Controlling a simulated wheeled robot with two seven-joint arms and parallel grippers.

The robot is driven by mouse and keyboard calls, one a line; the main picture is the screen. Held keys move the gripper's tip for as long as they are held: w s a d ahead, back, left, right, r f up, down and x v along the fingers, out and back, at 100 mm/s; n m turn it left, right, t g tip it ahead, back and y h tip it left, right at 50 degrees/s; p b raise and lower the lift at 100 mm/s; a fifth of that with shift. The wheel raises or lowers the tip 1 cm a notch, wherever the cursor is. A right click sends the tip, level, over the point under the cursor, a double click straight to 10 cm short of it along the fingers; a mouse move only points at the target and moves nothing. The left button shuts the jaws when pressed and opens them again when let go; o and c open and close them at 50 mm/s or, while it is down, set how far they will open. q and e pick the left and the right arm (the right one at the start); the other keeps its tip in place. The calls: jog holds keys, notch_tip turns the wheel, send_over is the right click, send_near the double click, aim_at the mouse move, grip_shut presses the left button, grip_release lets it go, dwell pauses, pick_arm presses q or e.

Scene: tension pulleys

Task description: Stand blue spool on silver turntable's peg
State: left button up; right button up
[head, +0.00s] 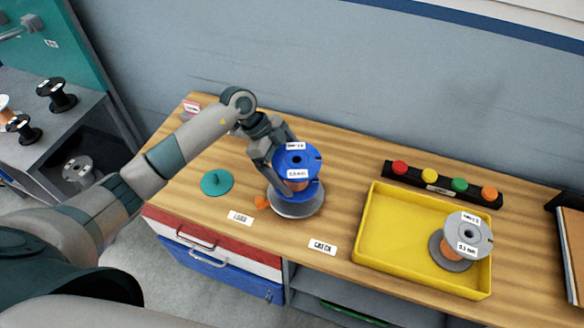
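The blue spool (310,160) has a white label and copper-coloured wire between its flanges. It stands about upright directly over the silver turntable (296,209), whose round rim shows below it. The spool hides the turntable's peg, and I cannot tell whether the lower flange rests on the turntable. My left gripper (284,172) is at the spool's left side, with a dark finger against or very near the wire between the flanges. The other finger is mostly hidden, so its grip is unclear. My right gripper is not in view.
A yellow tray (390,236) at the right holds a grey spool (467,236). Behind it is a black bar with coloured buttons (441,183). A teal disc (217,182) and small orange piece (261,202) lie left of the turntable. Label cards (322,247) lie near the front edge.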

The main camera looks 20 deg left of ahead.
pick_arm(q)
jog(key=shift+r, duration=0.1)
jog(key=shift+f, duration=1.55)
dwell(0.3)
dwell(1.0)
jog(key=shift+f, duration=0.85)
jog(key=shift+s+f, duration=0.15)
jog(key=shift+f, duration=0.1)
dwell(0.7)
jog(key=o, duration=1.3)
jog(key=shift+f, duration=0.1)
jog(key=b+v, duration=0.5)
jog(key=v, duration=1.2)
jog(key=shift+r, duration=0.2)
